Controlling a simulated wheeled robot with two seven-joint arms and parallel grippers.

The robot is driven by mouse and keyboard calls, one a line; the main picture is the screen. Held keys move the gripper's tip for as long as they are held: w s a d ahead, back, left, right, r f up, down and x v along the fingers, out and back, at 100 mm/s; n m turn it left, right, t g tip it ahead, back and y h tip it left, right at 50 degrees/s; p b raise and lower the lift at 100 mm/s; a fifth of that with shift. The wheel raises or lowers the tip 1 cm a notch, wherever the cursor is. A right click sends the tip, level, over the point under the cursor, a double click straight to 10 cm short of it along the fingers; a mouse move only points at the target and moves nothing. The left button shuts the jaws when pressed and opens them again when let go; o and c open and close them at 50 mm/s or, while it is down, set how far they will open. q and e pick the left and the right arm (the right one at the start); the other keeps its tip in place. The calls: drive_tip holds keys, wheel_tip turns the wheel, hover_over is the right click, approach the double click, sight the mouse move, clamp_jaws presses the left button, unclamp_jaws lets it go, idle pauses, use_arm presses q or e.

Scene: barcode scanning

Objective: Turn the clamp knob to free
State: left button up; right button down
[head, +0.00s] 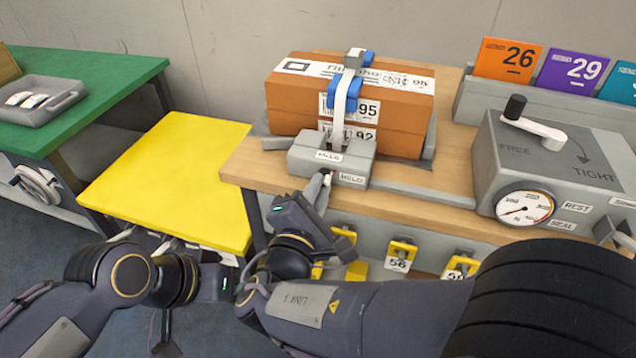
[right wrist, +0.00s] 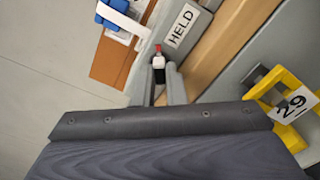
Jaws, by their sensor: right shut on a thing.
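The grey clamp block (head: 358,153) stands at the bench's front edge, with a white strap rising from it over an orange-brown box (head: 290,105). Its front has a HELD label (head: 352,178), also readable in the right wrist view (right wrist: 180,25).
A grey box with a crank (head: 530,130), marked FREE and TIGHT, and a gauge (head: 524,208) stand at the right. A yellow panel (head: 165,175) and a green table (head: 90,70) are at the left. Yellow numbered tags (head: 400,255) hang below the bench edge.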

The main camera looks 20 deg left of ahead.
drive_tip(key=shift+n+p, duration=4.15)
drive_tip(key=shift+n, duration=1.45)
drive_tip(key=c, duration=1.8)
unclamp_jaws()
drive_tip(key=shift+o, duration=0.2)
drive_tip(key=shift+s, duration=0.1)
